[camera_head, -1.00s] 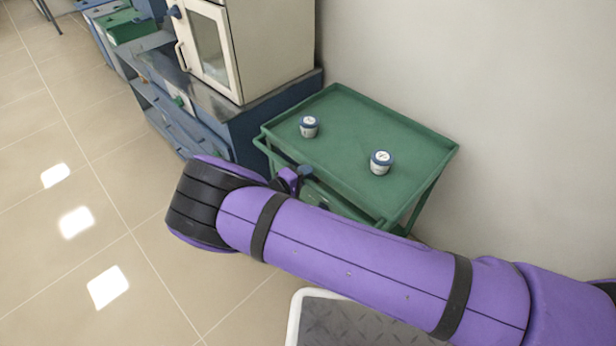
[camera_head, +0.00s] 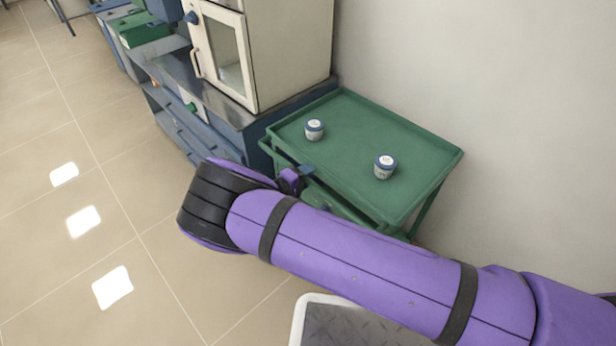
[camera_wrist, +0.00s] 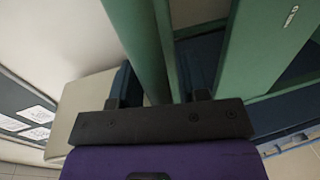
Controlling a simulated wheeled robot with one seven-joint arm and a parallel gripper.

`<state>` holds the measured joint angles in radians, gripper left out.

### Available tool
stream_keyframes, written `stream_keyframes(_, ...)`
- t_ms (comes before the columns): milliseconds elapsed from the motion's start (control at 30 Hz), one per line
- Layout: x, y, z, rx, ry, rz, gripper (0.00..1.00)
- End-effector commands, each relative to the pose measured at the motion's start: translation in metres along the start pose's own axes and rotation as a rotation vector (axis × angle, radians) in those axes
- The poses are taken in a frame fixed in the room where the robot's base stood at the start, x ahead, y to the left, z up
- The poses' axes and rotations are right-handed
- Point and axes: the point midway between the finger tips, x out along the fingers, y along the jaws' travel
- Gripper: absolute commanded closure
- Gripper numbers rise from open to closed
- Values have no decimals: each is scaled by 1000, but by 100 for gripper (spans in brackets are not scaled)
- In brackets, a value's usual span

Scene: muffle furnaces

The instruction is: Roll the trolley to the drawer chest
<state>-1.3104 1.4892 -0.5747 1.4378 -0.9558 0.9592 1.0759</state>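My gripper (camera_head: 303,174) is at the trolley's near left side, partly hidden by my purple arm. In the wrist view, a green trolley bar (camera_wrist: 148,50) runs between my two dark fingers (camera_wrist: 160,98), which look closed on it; the contact itself is hidden. A blue unit with drawers (camera_head: 233,125), with a metal top, stands just beyond the trolley's left end.
A cream furnace (camera_head: 290,50) with a glass door stands on the blue unit. Green and blue boxes (camera_head: 145,35) stand farther along at upper left. The pale wall (camera_head: 480,60) borders the trolley on the right. Tiled floor (camera_head: 120,215) on the left is open.

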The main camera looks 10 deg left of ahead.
Motion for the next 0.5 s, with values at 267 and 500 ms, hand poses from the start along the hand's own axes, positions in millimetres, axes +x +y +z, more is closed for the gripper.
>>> stream_keyframes(267, 1, 0, 2, -2, -5, 2, 53)
stream_keyframes(500, -21, -1, 2, -3, -2, 2, 53)
